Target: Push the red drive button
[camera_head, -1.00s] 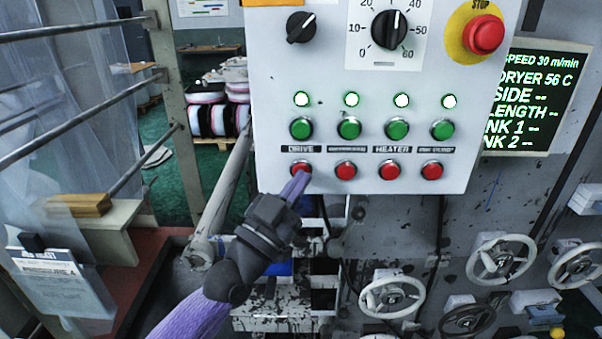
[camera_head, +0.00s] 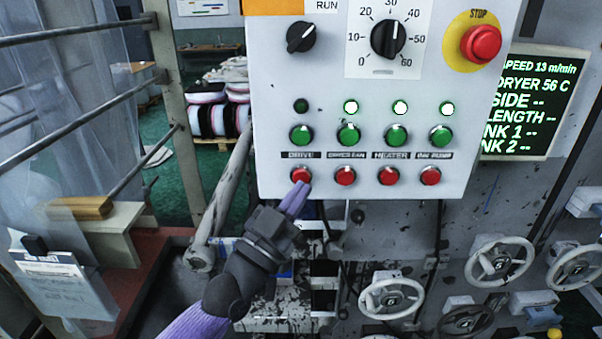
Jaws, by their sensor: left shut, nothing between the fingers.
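The red drive button (camera_head: 301,176) is at the left end of the bottom row on the grey control panel (camera_head: 270,100), under the "DRIVE" label. Above it are the green drive button (camera_head: 301,135) and a drive lamp (camera_head: 301,106), which is dark. My left gripper (camera_head: 300,188) is shut and empty, its purple fingertips just below the red drive button. The button's face shows clear of the fingers; I cannot tell whether they touch its lower rim. The display (camera_head: 522,105) reads speed 13 m/min. My right gripper is not in view.
Other red and green buttons sit close to the right, their lamps lit. A red stop button (camera_head: 481,44) on yellow is at the upper right. Several handwheels (camera_head: 391,299) are below the panel. A grey post (camera_head: 225,190) stands left of my gripper.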

